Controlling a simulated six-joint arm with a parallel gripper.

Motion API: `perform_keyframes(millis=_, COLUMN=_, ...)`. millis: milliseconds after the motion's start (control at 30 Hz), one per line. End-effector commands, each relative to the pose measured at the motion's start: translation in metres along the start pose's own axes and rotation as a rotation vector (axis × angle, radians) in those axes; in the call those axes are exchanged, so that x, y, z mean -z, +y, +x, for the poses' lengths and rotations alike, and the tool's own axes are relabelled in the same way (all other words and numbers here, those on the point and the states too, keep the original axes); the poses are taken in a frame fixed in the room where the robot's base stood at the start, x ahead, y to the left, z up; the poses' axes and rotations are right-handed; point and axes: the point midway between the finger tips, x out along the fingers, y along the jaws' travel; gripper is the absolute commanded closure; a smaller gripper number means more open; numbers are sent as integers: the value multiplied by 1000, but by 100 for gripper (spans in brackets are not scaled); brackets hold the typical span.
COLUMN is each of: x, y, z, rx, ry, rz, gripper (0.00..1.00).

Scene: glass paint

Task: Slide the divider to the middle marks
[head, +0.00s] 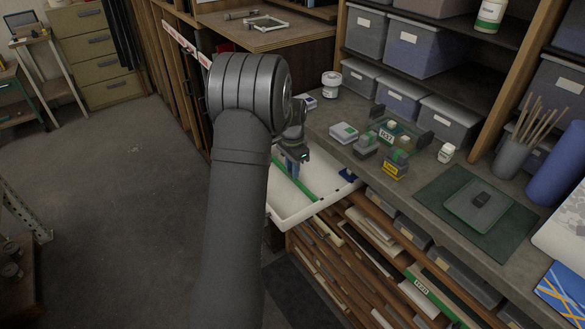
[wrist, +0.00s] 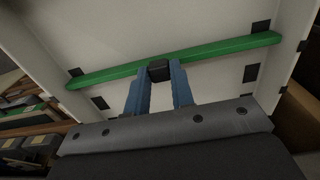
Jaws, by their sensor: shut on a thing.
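The green divider (wrist: 215,55) spans an open white drawer (wrist: 120,28), running slightly slanted across the wrist view. Dark marks show on the drawer floor on both sides of it: a far pair (wrist: 262,25) close to its far edge and a nearer pair (wrist: 251,72) on my side. My gripper (wrist: 159,76) has its blue fingers closed around the black knob (wrist: 159,69) at the divider's middle. In the head view my gripper (head: 291,170) points down into the drawer (head: 287,208), and part of the divider (head: 304,188) shows. My arm hides the drawer's left part.
A workbench (head: 330,117) beside the drawer carries small boxes, jars and a green cutting mat (head: 437,189). Shelves with panes (head: 330,248) are below. Open floor (head: 120,220) lies to the left.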

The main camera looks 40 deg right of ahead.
Motion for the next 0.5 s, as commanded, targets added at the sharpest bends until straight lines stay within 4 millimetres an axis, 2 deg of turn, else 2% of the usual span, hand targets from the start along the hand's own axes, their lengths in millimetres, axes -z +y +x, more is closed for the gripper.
perform_keyframes(millis=167, x=7, y=0, z=0, rx=0, ry=0, rz=1, gripper=100)
perform_keyframes(millis=333, x=28, y=0, z=0, rx=-1, ry=0, rz=2, gripper=100)
perform_keyframes(millis=500, x=30, y=0, z=0, rx=-1, ry=-1, rz=1, gripper=100)
